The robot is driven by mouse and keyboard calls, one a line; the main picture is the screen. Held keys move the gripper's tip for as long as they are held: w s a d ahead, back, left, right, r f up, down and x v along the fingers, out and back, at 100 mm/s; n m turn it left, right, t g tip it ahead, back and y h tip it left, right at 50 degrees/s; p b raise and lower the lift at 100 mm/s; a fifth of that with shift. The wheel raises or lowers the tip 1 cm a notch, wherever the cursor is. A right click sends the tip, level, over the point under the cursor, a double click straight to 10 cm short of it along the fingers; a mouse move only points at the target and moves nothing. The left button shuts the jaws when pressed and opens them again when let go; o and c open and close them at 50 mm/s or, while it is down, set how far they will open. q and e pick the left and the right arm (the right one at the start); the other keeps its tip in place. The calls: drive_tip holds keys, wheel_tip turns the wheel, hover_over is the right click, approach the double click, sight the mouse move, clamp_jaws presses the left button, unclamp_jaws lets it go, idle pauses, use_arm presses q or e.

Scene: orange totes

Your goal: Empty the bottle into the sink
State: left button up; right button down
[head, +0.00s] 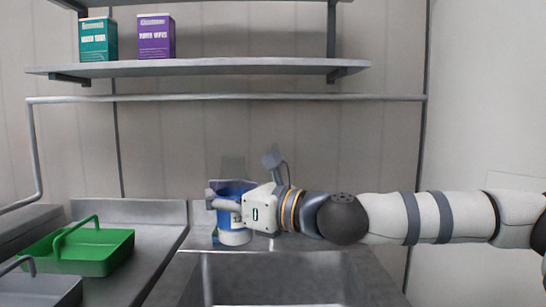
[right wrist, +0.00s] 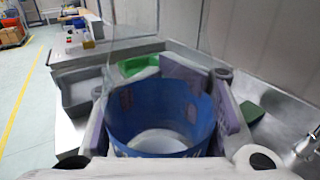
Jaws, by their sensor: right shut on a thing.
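The bottle (head: 234,237), blue above and white at its lower end, is held by my right gripper (head: 226,202). In the head view it looks roughly upright, over or just behind the back edge of the sink (head: 275,257); which of these I cannot tell. In the right wrist view, the blue bottle (right wrist: 150,128) sits between the purple finger pads of the right gripper (right wrist: 162,105), which is shut on it. The fingers hide part of its side. My left gripper is not in view.
A green caddy (head: 95,263) and a grey tray (head: 42,290) stand on the left counter. A faucet (head: 273,160) rises behind the gripper. A shelf (head: 200,68) with a teal box (head: 98,40) and a purple box (head: 156,37) hangs above.

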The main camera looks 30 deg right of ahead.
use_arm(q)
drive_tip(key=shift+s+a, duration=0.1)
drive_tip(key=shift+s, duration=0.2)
use_arm(e)
drive_tip(key=shift+s, duration=0.25)
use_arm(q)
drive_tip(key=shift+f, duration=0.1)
